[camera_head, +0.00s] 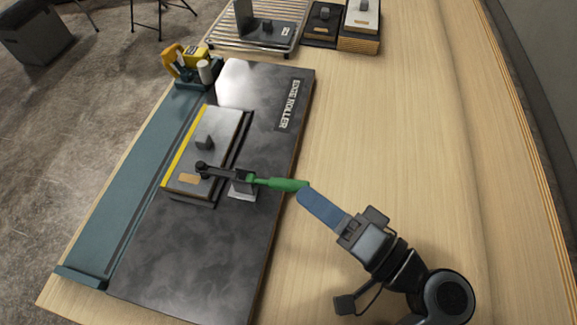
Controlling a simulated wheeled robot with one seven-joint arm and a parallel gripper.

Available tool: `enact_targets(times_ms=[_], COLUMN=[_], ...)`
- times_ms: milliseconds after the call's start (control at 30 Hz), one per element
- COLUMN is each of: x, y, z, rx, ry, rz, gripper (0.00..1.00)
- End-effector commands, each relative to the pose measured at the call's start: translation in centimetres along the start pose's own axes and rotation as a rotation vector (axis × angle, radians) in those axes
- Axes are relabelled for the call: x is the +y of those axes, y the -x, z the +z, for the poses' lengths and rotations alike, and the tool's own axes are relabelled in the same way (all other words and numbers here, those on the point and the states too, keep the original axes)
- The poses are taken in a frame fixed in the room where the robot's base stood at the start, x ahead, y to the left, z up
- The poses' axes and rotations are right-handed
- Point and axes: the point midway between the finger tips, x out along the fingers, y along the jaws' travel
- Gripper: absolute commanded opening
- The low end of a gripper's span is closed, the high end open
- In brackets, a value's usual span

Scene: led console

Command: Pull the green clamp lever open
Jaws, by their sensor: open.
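The green clamp lever (280,184) lies nearly level across the right part of the dark edge roller board (240,260). Its black clamp arm (215,171) reaches left over a grey plate with a yellow edge (209,150), its tip at the plate. The clamp's base (243,188) is partly hidden under the lever. My gripper (306,195) comes in from the lower right, its blue fingers close to the lever's green end. From this view I cannot tell whether they touch the lever or stand around it. The gap between the fingers is hidden.
A teal rail (130,185) runs along the board's left side, with a yellow and orange device (187,62) at its top end. A rack (255,25) and boxed plates (340,22) stand at the back. The wooden table (400,110) is clear on the right.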

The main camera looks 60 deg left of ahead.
Motion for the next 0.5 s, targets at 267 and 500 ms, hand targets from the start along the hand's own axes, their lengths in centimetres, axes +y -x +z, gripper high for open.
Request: enact_targets(times_ms=[267, 500], x=[0.0, 0.0], y=[-4.3, -6.5], z=[0.1, 0.1], rx=[-0.002, 0.001], ry=[-0.001, -0.001], rz=[0.000, 0.001], gripper=[0.47, 0.47])
